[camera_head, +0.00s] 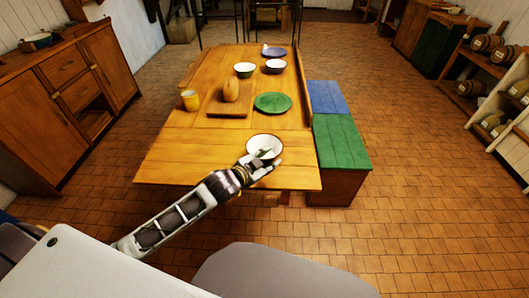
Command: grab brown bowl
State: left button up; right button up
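A bowl (262,140) with a white inside and a thin dark rim sits near the front edge of the wooden table (190,157). Its outer colour is mostly hidden. My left gripper (265,160) reaches in from the lower left and overlaps the bowl's near side. I cannot tell whether its fingers touch the bowl or are open or shut. Farther back are a dark reddish-brown bowl (275,66) and a dark green bowl (244,71), both pale inside. My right gripper is not in view.
A green plate (272,103), a loaf (231,90) on a board (222,110), a yellow mug (190,100) and a blue plate (274,51) are on the table. A green and blue bench (340,140) stands along its right side. Floor is clear at right.

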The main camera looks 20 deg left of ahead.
aim_at(275, 154)
pick_arm(q)
jog(key=shift+w+d+f, duration=0.15)
jog(key=shift+w+f, duration=0.05)
jog(key=shift+w, duration=0.3)
jog(key=shift+w+d, duration=0.1)
jog(key=shift+w, duration=0.1)
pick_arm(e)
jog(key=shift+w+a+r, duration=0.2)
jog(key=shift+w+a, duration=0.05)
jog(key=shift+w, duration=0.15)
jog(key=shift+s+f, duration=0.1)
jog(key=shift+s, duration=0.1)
pick_arm(q)
jog(key=shift+x, duration=0.8)
jog(key=shift+b+x, duration=0.3)
jog(key=shift+x, duration=0.75)
jog(key=shift+w+d+f, duration=0.15)
jog(key=shift+w+f, duration=0.15)
jog(key=shift+w, duration=0.3)
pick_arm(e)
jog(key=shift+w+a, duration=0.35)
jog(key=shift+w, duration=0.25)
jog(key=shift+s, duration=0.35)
